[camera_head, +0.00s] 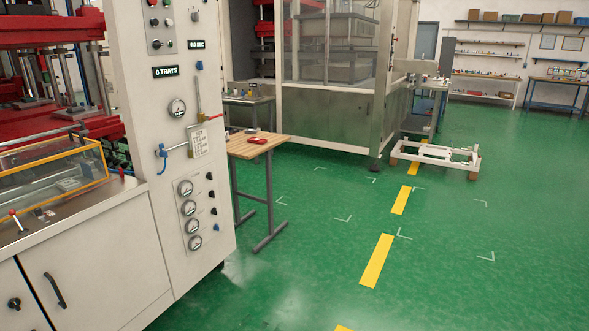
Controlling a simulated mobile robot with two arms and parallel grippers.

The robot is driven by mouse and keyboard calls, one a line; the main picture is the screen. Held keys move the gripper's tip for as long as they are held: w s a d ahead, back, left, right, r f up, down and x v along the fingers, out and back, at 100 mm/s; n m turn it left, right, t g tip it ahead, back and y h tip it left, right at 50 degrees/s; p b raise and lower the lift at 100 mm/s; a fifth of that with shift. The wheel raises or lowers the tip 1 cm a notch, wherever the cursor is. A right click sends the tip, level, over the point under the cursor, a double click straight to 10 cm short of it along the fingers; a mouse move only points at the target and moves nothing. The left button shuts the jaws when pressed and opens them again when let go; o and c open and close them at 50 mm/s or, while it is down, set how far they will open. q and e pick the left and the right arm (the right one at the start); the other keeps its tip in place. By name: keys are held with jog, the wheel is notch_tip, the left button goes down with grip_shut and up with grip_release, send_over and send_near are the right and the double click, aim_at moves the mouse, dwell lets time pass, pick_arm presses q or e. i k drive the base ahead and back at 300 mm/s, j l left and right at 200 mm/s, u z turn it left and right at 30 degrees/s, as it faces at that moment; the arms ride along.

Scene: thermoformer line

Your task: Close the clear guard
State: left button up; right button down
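A clear guard with a yellow-orange frame (103,161) sits on the machine's metal worktop at the left of the head view. Its left part is cut off by the picture edge. Clear panels show between the frame bars, and I cannot tell whether it is open or closed. Neither of my grippers is in view.
The white machine cabinet (140,235) with gauges and a red press (50,28) fills the left side. A small wooden table (258,146) with a red item stands beside it. A white frame cart (437,158) stands farther back.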

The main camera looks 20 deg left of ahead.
aim_at(96, 144)
jog(key=i+u, duration=0.25)
jog(key=u, duration=0.2)
jog(key=i+u, duration=0.3)
jog(key=u, duration=0.15)
jog(key=i+u, duration=0.25)
jog(key=u, duration=0.15)
jog(key=i+l+u, duration=0.25)
jog(key=u, duration=0.2)
